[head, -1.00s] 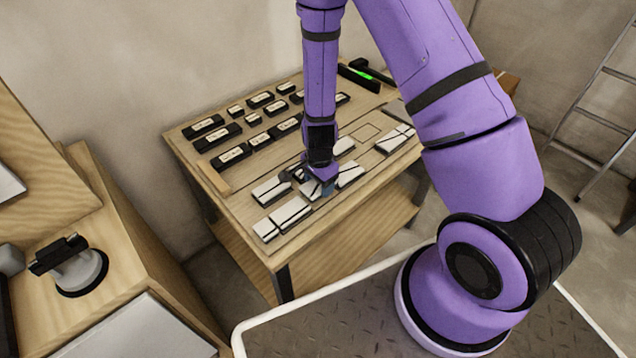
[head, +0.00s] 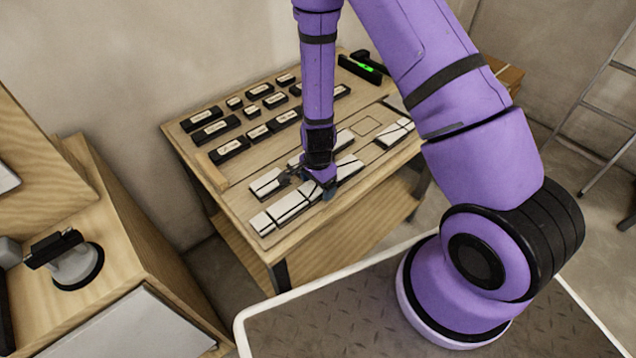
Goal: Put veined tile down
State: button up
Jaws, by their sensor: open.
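White tiles with dark veins lie in two rows on the wooden workbench (head: 232,205). The front row holds a small end tile (head: 261,223), a longer tile (head: 287,207) and a tile to the right of my gripper (head: 348,168). My gripper (head: 309,186) points down over this row, its fingers spread and low. A pale tile (head: 311,193) lies in the row beneath it, partly hidden by the fingers. I cannot tell whether the fingers still touch it. Another tile (head: 266,183) lies in the back row, left of my gripper.
Dark blocks with pale labelled tops (head: 229,150) stand in rows at the back. A black device with a green display (head: 365,68) sits at the far edge. More tiles (head: 394,133) lie at the right. A side cabinet (head: 120,255) stands at left.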

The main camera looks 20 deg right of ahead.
jog(key=s+d+r+n+t+y, duration=0.15)
jog(key=r+n, duration=0.25)
jog(key=r, duration=1.4)
jog(key=s+d+r+n+t, duration=0.1)
jog(key=s+r+n, duration=0.2)
jog(key=r, duration=1.5)
jog(key=s+d+r+n+t+h, duration=0.1)
jog(key=s+d+r+n, duration=0.3)
jog(key=s+r, duration=0.9)
jog(key=s+n+t, duration=0.1)
jog(key=s+n, duration=0.2)
jog(key=shift+s+d+r+t, duration=0.2)
jog(key=shift+s+r+t, duration=0.1)
jog(key=shift+r+t, duration=0.05)
